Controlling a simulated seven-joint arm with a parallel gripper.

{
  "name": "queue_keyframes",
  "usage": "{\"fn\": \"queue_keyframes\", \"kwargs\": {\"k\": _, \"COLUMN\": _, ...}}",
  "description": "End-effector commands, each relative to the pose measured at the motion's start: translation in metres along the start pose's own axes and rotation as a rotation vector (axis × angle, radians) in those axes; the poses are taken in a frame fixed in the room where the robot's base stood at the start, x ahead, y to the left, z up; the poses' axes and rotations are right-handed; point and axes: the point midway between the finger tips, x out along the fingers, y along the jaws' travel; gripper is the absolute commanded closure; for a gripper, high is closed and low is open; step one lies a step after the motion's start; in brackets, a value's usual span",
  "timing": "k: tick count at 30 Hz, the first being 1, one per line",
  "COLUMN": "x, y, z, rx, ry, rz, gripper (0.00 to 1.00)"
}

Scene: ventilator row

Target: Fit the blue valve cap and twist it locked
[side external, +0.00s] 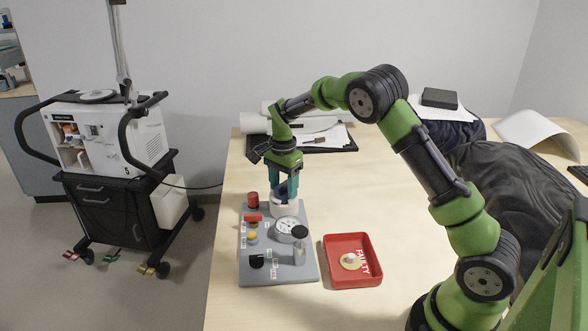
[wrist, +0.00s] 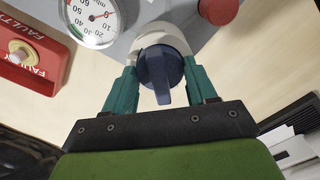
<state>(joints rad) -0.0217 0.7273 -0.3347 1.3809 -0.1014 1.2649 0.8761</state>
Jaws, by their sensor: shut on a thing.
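The dark blue valve cap (wrist: 160,72) has a raised bar handle and sits at the round white port (wrist: 158,38) on the grey panel. In the side view the cap (side external: 283,191) shows between my fingers, just above the white port (side external: 284,208). My gripper (wrist: 161,90) has teal fingers shut on the cap, one on each side. In the side view my gripper (side external: 286,187) points down over the panel's back right part. The cap's underside is hidden, so I cannot tell how far it is seated or whether it is locked.
A red FAULTY tray (side external: 340,278) holding a tan part stands to the right. Bare table lies beyond it.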

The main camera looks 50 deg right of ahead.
Motion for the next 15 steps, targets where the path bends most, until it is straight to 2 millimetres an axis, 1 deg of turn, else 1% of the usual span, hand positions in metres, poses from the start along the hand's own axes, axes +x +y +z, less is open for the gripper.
{"fn": "queue_keyframes", "kwargs": {"k": 10, "x": -0.0001, "y": -0.0001, "z": -0.0003, "rx": 0.01, "ry": 0.0, "rz": -0.001, "gripper": 0.73}}
{"fn": "queue_keyframes", "kwargs": {"k": 11, "x": -0.0001, "y": -0.0001, "z": -0.0003, "rx": 0.01, "ry": 0.0, "rz": -0.001, "gripper": 0.42}}
{"fn": "queue_keyframes", "kwargs": {"k": 15, "x": -0.0001, "y": -0.0001, "z": -0.0003, "rx": 0.009, "ry": 0.0, "rz": -0.001, "gripper": 0.21}}
